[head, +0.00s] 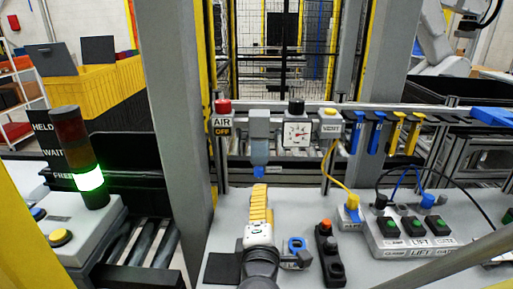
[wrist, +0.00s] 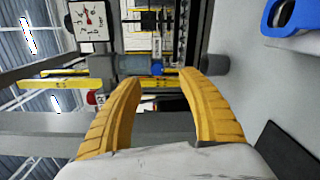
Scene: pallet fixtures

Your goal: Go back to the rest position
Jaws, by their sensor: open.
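My gripper (head: 260,205) reaches up over the grey table in the head view, its yellow fingers pointing away from me. In the wrist view its two yellow fingers (wrist: 166,85) stand apart with nothing between them. Beyond the fingertips is a grey filter unit with a blue tip (head: 259,172), which also shows in the wrist view (wrist: 138,65). In the head view the fingertips appear just below that tip; I cannot tell the distance.
A blue-ringed item (head: 296,245) and a black button box (head: 328,255) stand right of my gripper. A connector panel (head: 405,228) with cables is farther right. A grey post (head: 178,110) and a lit green stack light (head: 89,180) stand left. A gauge (head: 297,132) is behind.

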